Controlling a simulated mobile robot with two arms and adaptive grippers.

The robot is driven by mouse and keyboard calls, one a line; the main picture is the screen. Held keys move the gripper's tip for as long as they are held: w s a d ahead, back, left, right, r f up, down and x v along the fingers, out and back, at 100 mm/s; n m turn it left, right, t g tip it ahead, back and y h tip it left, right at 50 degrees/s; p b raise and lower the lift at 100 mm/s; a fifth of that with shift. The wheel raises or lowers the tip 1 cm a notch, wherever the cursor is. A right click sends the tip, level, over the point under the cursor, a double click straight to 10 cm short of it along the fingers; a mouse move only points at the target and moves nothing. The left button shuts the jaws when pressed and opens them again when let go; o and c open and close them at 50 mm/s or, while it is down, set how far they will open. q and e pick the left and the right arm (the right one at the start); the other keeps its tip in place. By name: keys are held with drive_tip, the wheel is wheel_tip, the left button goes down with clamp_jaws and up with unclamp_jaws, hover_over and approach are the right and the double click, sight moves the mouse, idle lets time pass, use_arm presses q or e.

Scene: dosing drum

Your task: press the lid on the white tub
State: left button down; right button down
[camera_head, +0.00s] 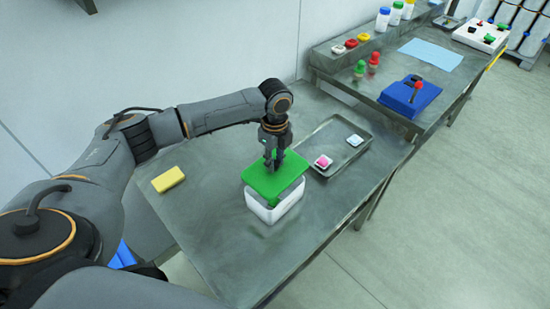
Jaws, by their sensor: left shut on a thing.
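The white tub (275,208) stands on the near metal table. The green lid (268,184) is over the tub, tilted and set off toward the back left, so part of the tub's right side and its front wall show. My left gripper (272,164) points down over the lid and is shut on its upper part. The spot where the fingers meet the lid is small and partly hidden. Whether the lid touches the tub's rim at the back cannot be told. My right gripper is not in view.
A grey tray (322,171) with a pink item (323,161) and a white-blue item (354,140) lies behind and right of the tub. A yellow block (168,179) lies left. The near table (250,262) is clear in front. A second table holds a blue box (408,98).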

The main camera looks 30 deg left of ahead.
sight(275, 173)
use_arm(q)
drive_tip(key=shift+f+b, duration=2.15)
drive_tip(key=shift+b, duration=0.2)
drive_tip(key=shift+f, duration=0.75)
drive_tip(key=shift+r+p, duration=0.1)
drive_tip(key=shift+p, duration=0.4)
drive_tip(key=shift+f+p, duration=0.3)
drive_tip(key=shift+p, duration=0.35)
drive_tip(key=shift+p, duration=0.35)
idle(0.3)
drive_tip(key=c, duration=1)
unclamp_jaws()
